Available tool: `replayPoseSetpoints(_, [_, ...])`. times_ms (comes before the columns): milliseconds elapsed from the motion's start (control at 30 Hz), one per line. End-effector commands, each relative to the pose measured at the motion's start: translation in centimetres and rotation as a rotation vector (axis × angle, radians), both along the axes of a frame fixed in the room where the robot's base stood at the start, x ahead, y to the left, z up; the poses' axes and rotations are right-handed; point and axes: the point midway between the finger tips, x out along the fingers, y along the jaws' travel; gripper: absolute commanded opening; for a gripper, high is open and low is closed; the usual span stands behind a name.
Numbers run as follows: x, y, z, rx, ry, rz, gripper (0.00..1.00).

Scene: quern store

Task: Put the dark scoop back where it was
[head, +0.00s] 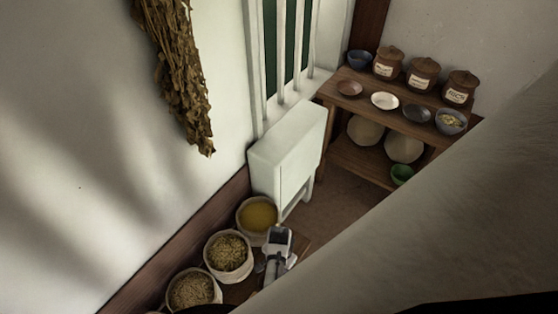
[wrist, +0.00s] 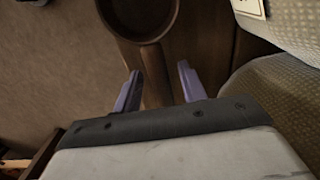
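The dark brown scoop shows in the wrist view. Its round bowl (wrist: 143,14) is cut off by the top edge, and its straight handle runs down from it towards my gripper. My gripper (wrist: 158,76) is open, with one finger on each side of the handle's line and a visible gap to it on both sides. I cannot tell whether the handle is at fingertip depth or below. In the head view my gripper (head: 272,262) is low beside the grain sacks, and I cannot make out the scoop there.
A yellow-filled sack (head: 257,214) and two grain sacks (head: 229,255) (head: 192,290) line the left wall. A pale cabinet (head: 288,150) stands beyond them. A wooden shelf (head: 350,152) at the back right holds bowls, dishes and lidded jars. Pale woven sacking (wrist: 285,95) is close at my gripper's right.

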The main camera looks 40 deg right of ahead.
Motion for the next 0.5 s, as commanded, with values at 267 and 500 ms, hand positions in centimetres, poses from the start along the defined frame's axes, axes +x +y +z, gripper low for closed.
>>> replayPoseSetpoints(267, [0.0,0.0,0.5,-0.001,0.0,0.0,0.41])
replayPoseSetpoints(500, [0.1,-0.1,4.4,-0.002,-0.003,0.001,0.41])
